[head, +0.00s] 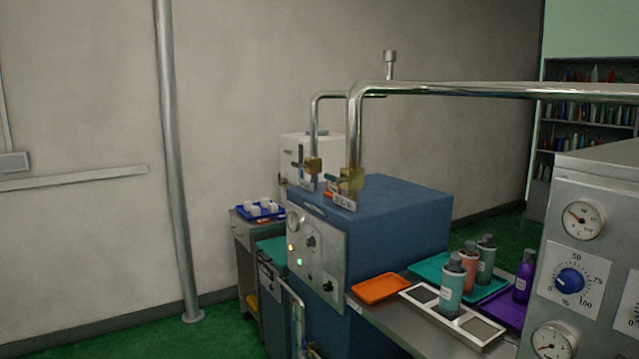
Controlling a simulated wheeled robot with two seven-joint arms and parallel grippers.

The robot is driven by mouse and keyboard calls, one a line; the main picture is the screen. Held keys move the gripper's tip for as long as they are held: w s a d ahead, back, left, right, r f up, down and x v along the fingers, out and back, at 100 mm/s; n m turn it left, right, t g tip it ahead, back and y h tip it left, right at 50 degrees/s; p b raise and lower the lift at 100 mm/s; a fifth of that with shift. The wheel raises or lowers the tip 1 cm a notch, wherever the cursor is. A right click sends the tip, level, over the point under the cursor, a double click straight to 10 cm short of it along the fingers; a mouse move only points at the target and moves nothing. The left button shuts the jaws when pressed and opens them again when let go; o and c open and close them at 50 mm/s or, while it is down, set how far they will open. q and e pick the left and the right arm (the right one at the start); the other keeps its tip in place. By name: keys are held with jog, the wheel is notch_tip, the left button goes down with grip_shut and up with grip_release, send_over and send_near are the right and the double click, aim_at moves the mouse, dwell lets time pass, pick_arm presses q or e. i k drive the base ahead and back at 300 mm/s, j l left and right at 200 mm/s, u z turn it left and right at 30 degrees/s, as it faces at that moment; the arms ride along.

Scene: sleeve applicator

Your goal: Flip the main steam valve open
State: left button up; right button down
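Two brass valves sit on the steel pipes at the top of a blue boiler-like cabinet (400,205). The nearer brass valve (352,181) has a small greenish lever pointing left and a label plate (343,202) below it. The farther brass valve (313,165) has a dark grey handle (298,158) on its left, with a smaller plate under it. The label text is too small to read, so I cannot tell which valve is the main steam one. Neither of my grippers shows in the head view.
A steel bench with an orange tray (381,288), a teal tray (428,268), a purple tray (501,310) and several bottles stands right of the cabinet. A grey gauge panel (590,240) fills the right edge. A floor-to-ceiling pipe (175,160) and green floor (130,325) are at left.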

aim_at(338, 181)
jog(key=i+j+z, duration=0.1)
jog(key=i+j, duration=0.2)
jog(key=j, duration=0.15)
jog(key=i+j, duration=0.3)
jog(key=j, duration=0.15)
jog(key=i+j+z, duration=0.15)
jog(key=i+j, duration=0.15)
jog(key=j, duration=0.15)
jog(key=i+j+z, duration=0.1)
jog(key=i+j, duration=0.2)
jog(key=j, duration=0.2)
jog(key=i+j, duration=0.25)
jog(key=j, duration=0.25)
jog(key=i+j+z, duration=0.15)
jog(key=j, duration=0.4)
jog(key=i+j+z, duration=0.1)
jog(key=i+j, duration=0.2)
jog(key=j, duration=0.25)
jog(key=i+j+z, duration=0.1)
jog(key=j, duration=0.45)
jog(key=i, duration=0.1)
